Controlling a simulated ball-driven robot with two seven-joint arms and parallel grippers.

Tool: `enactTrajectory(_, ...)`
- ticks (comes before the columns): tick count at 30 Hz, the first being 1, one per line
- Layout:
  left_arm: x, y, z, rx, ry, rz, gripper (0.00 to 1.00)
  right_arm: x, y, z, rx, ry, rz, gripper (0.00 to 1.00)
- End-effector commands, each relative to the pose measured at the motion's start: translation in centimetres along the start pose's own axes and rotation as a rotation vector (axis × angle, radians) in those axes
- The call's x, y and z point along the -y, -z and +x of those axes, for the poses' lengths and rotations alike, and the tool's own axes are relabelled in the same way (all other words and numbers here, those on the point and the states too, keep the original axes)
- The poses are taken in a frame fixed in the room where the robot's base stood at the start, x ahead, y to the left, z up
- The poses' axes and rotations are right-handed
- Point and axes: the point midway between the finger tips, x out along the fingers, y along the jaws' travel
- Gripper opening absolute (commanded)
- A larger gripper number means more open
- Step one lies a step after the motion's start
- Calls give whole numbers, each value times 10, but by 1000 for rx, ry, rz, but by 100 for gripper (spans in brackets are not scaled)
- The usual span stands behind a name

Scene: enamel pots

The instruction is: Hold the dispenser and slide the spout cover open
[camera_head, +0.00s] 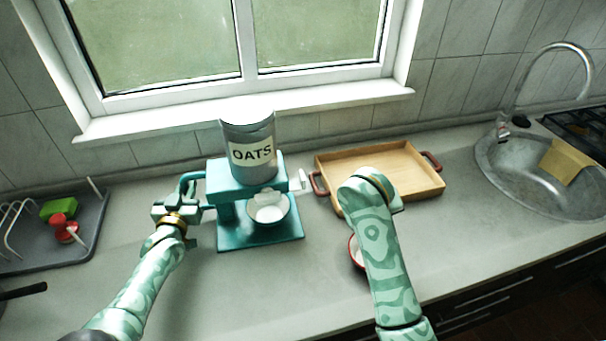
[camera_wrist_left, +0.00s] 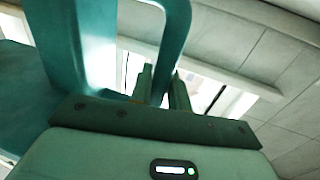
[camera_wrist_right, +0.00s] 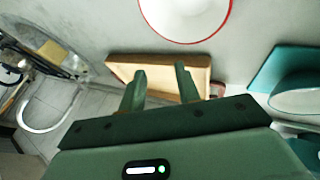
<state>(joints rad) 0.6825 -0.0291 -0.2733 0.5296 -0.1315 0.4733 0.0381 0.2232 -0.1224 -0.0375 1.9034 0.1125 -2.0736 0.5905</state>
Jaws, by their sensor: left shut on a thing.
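The teal dispenser (camera_head: 228,178) stands on the counter with a grey OATS canister (camera_head: 250,150) on top. A white tab (camera_head: 298,181), which looks like the spout cover's end, sticks out on its right side. A white bowl (camera_head: 268,210) sits on its base below the spout; the spout opening is hidden. My left gripper (camera_wrist_left: 162,85) is shut on the teal handle (camera_wrist_left: 175,35) at the dispenser's left. My right gripper (camera_wrist_right: 160,85) is open and empty, right of the dispenser; its fingers are hidden in the head view.
A wooden tray (camera_head: 420,175) with red handles lies behind my right arm. A red-rimmed white bowl (camera_head: 356,252) is partly hidden by that arm. A sink (camera_head: 500,170) is at right, a dish rack (camera_head: 80,245) at left. The counter in front of the dispenser is clear.

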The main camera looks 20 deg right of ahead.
Motion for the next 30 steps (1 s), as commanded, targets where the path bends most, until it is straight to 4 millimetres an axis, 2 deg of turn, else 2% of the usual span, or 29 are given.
enactTrajectory(1, 0, 0, 0, 0, 0, 0, 0, 14, 32, -11, -7, 75, 41, 33)
enactTrajectory(3, 0, 0, 0, 0, 0, 0, 0, 33, 68, -28, -2, 174, 75, 33)
enactTrajectory(6, 0, 0, 0, 0, 0, 0, 0, 55, 109, -57, 2, 292, 95, 33)
enactTrajectory(9, 0, 0, 0, 1, 0, 0, 0, 69, 138, -83, 1, 374, 97, 33)
enactTrajectory(12, 0, 0, 0, 1, 0, 0, 0, 77, 153, -100, 1, 421, 94, 33)
enactTrajectory(14, 0, 0, 0, 1, 0, 0, 0, 81, 157, -103, 1, 435, 92, 33)
enactTrajectory(17, 0, 0, 0, 1, 0, 0, 0, 86, 160, -97, 2, 440, 91, 33)
enactTrajectory(30, 0, -1, 0, 2, 0, 0, 0, 122, 160, -16, 3, 438, 91, 33)
